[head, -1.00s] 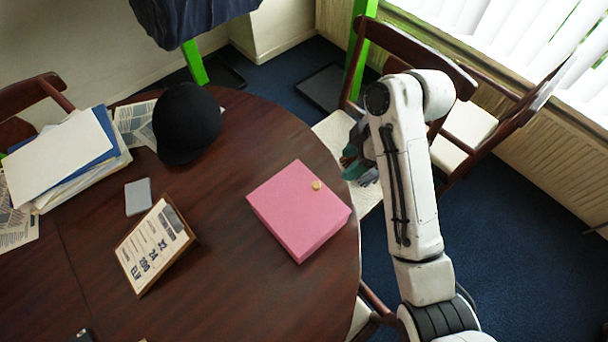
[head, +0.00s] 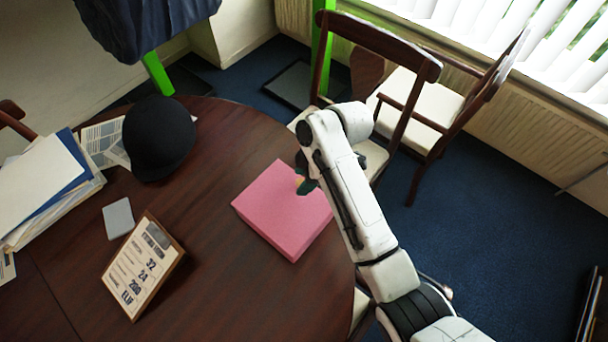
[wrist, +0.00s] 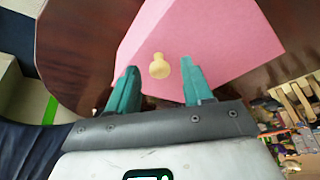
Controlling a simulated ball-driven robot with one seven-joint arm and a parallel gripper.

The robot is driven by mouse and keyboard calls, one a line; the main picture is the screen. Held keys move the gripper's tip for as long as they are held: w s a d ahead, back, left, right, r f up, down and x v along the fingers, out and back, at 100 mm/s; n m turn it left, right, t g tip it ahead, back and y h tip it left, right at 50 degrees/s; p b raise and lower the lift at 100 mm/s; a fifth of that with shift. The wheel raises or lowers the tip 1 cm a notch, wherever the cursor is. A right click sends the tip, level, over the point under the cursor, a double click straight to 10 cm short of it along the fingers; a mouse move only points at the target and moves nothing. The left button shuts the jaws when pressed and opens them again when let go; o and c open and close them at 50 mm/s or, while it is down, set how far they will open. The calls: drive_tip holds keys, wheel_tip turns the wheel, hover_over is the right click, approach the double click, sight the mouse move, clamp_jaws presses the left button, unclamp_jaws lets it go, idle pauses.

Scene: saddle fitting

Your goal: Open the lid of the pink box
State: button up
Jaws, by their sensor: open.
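The pink box (head: 280,215) sits shut on the round wooden table, near its right edge. In the wrist view the pink lid (wrist: 215,30) fills the upper middle. A small yellow knob (wrist: 159,66) stands on the lid near one edge. My gripper (wrist: 157,84) is open, with one teal finger on each side of the knob and a gap to both. In the head view my gripper (head: 304,184) is over the lid's far right part and mostly hides the knob.
A black riding hat (head: 158,138), a grey flat object (head: 118,218), a framed sign (head: 143,267) and a stack of papers (head: 45,190) are on the table (head: 215,300), left of the box. Wooden chairs (head: 410,95) stand behind my arm.

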clamp_jaws()
idle(0.5)
